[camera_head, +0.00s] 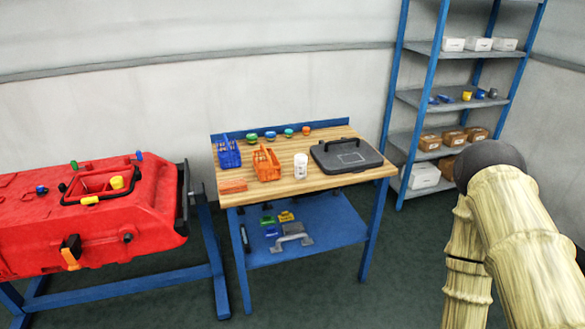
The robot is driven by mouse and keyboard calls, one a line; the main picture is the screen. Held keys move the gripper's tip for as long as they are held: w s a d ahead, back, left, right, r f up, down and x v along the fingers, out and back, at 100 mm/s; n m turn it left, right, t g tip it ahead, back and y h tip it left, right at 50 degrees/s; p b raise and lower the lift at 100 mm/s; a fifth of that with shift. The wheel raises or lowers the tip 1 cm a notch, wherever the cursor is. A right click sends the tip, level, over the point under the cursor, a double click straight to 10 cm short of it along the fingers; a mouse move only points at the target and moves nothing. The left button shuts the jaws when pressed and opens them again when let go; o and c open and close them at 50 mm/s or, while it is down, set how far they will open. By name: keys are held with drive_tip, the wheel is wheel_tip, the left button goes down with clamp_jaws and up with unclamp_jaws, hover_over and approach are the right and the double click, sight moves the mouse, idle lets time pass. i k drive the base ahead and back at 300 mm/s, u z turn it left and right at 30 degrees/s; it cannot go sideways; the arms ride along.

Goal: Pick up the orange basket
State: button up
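The orange basket (266,164) stands upright on the wooden top of the blue-framed workbench (315,178), left of the middle. It has a raised handle, and I cannot tell what it holds. A blue basket (229,153) of similar shape stands to its left. Part of my arm shows at the right, well apart from the basket. My gripper is not in view.
On the bench are a white cup (300,166), a dark grey case (347,156), a flat orange block (233,187) and several small coloured items at the back. A red machine (120,220) stands left. A blue shelf rack (434,85) stands back right. Floor is clear in front.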

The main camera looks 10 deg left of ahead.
sight(269, 169)
drive_tip(key=u, duration=0.65)
drive_tip(key=i, duration=0.55)
drive_tip(key=u, duration=0.95)
drive_tip(key=i, duration=0.8)
drive_tip(key=z, duration=0.65)
drive_tip(key=i, duration=0.9)
drive_tip(key=z, duration=1)
